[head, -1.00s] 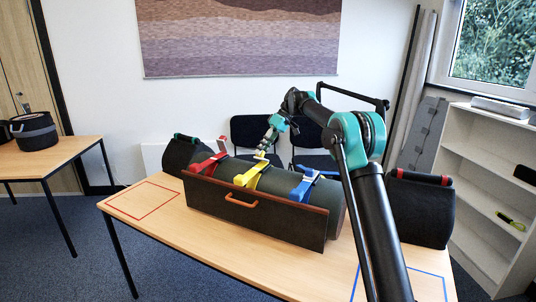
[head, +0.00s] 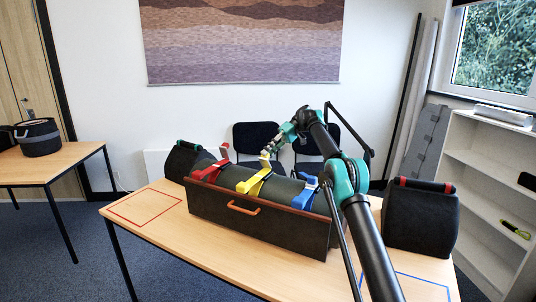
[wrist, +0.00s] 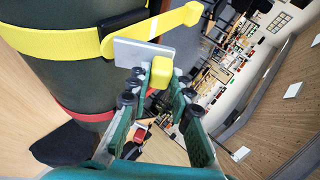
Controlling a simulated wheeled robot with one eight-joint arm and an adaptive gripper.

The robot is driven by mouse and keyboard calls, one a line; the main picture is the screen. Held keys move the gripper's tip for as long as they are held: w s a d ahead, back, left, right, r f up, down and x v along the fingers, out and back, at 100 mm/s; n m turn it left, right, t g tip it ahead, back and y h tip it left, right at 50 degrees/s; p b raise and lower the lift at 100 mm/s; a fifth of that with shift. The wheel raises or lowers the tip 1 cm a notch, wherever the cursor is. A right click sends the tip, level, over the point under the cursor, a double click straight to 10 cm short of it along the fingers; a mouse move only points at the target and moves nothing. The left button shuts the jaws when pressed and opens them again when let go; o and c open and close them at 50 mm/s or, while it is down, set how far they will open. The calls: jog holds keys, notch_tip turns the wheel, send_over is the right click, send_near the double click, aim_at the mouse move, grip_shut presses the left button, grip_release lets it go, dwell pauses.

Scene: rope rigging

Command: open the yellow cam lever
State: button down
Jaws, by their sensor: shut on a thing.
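The yellow strap (head: 253,182) runs over the dark green roll in the middle of the trough-like holder. Its cam lever (head: 265,163) stands up from the strap near the top of the roll. In the wrist view the yellow strap (wrist: 62,42) wraps the roll, and a grey plate (wrist: 143,53) with a yellow tip (wrist: 161,72) stands beside it. My gripper (head: 267,154) is above the roll; in the wrist view my gripper (wrist: 155,90) has its fingers closed around the yellow tip. The lever's pivot is not clear.
A red strap (head: 209,171) with a raised lever is on the left, and a blue strap (head: 305,193) on the right. A black bag (head: 420,217) stands at right.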

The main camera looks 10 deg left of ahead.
dwell(0.4)
jog(key=c, duration=1.4)
grip_release()
jog(key=shift+o, duration=0.2)
